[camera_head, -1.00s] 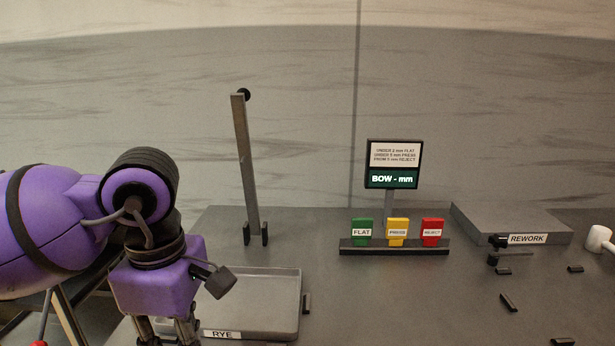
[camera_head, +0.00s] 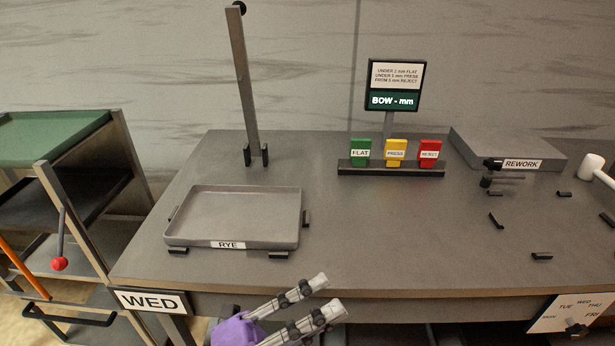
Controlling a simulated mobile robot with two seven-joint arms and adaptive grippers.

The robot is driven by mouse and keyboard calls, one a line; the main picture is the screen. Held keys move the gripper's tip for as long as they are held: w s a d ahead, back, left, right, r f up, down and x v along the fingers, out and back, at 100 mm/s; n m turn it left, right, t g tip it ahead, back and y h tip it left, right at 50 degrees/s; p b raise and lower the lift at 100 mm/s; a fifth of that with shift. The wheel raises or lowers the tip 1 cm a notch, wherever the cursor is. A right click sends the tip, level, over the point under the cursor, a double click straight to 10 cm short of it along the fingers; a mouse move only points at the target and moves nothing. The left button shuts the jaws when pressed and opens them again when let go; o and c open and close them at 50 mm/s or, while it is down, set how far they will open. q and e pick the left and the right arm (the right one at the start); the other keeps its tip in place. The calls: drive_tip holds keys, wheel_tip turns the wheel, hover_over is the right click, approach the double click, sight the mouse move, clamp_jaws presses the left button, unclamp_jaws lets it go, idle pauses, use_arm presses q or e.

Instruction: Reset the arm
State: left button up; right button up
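My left gripper (camera_head: 327,296) shows at the bottom middle, in front of the table's front edge. Its two grey fingers point up and right, with a clear gap between them and nothing held. Its purple wrist (camera_head: 236,330) is cut off by the bottom of the picture. It is apart from the grey tray labelled RYE (camera_head: 178,229), which lies on the table to its upper left. My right gripper is not in view.
The table (camera_head: 370,235) is clear in the middle. FLAT, PRESS and REJECT tags (camera_head: 395,150) stand behind, under a display (camera_head: 394,85) reading "BOW - mm". An upright post (camera_head: 243,85), a REWORK slab (camera_head: 510,148), a white-headed tool (camera_head: 590,166) and a left-hand rack (camera_head: 55,138) also show.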

use_arm(q)
drive_tip(key=w+a+f+n+t+y, duration=0.2)
drive_tip(key=a+f+n+t+y, duration=0.65)
drive_tip(key=f+n, duration=0.35)
drive_tip(key=s+a+f+n+g+y, duration=0.2)
drive_tip(key=s+a+f+n+y, duration=0.25)
drive_tip(key=f, duration=0.25)
drive_tip(key=s+a+f+n+g+y, duration=0.1)
drive_tip(key=s+a+f+n+y, duration=0.25)
drive_tip(key=f+n, duration=0.3)
drive_tip(key=s+a+f+n+g+y+p, duration=0.1)
drive_tip(key=s+a+f+n+g+y, duration=0.2)
drive_tip(key=s+f, duration=0.5)
drive_tip(key=s+a+f+n+g+y, duration=0.1)
drive_tip(key=s+a+f+n+g, duration=0.25)
drive_tip(key=s, duration=0.85)
drive_tip(key=w+d+r+t+p, duration=0.1)
drive_tip(key=w+r+p, duration=0.4)
drive_tip(key=r+p, duration=0.6)
drive_tip(key=shift+w+d+r+m+p, duration=0.2)
drive_tip(key=shift+w+r+m+p, duration=0.15)
drive_tip(key=shift+m, duration=0.1)
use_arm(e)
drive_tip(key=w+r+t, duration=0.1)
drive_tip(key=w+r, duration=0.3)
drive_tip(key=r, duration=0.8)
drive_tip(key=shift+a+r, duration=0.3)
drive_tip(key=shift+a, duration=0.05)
use_arm(q)
drive_tip(key=shift+h, duration=0.25)
